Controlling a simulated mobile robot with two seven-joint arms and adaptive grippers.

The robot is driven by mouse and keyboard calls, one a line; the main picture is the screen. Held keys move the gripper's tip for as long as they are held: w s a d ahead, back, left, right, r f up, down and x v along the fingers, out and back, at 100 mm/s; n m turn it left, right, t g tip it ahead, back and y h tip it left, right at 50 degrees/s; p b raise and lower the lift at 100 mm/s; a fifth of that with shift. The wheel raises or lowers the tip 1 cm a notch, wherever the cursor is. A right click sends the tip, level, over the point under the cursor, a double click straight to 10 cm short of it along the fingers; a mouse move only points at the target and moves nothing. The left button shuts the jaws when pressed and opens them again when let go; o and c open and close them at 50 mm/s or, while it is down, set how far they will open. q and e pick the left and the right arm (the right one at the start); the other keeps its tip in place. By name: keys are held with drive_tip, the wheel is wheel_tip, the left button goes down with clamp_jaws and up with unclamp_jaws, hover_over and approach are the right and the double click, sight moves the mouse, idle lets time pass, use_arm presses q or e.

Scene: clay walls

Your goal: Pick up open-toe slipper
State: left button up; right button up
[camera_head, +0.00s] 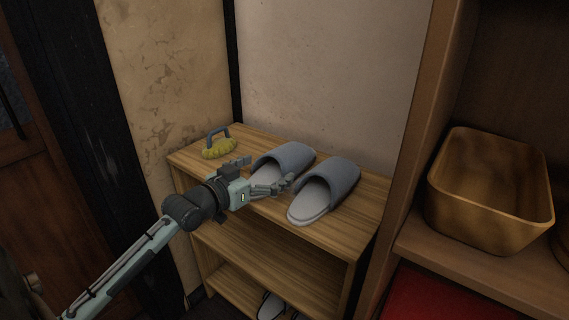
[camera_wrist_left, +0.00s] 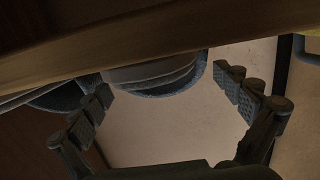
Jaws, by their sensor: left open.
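Two grey-blue open-backed slippers with pale insoles stand side by side on the top of a wooden shelf unit (camera_head: 360,228). They are the left slipper (camera_head: 290,157) and the right slipper (camera_head: 330,187). My left gripper (camera_head: 268,173) is open and empty at the front of the left slipper, hiding part of its heel end. In the left wrist view, the left slipper (camera_wrist_left: 155,75) shows between and beyond the open fingers (camera_wrist_left: 162,82), and the right slipper (camera_wrist_left: 62,95) is farther left. Contact cannot be told. My right gripper is not in view.
A yellow brush with a blue handle (camera_head: 219,148) lies at the back left of the shelf top. More footwear (camera_head: 271,305) sits on the low shelf. A brown bin (camera_head: 490,190) stands in the cabinet at right. A wall closes off the back.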

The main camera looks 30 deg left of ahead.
sight(295, 157)
use_arm(q)
drive_tip(key=w, duration=0.2)
drive_tip(key=w+f, duration=0.1)
drive_tip(key=w, duration=0.1)
drive_tip(key=shift+f, duration=0.1)
drive_tip(key=shift+c, duration=0.6)
drive_tip(key=c, duration=0.9)
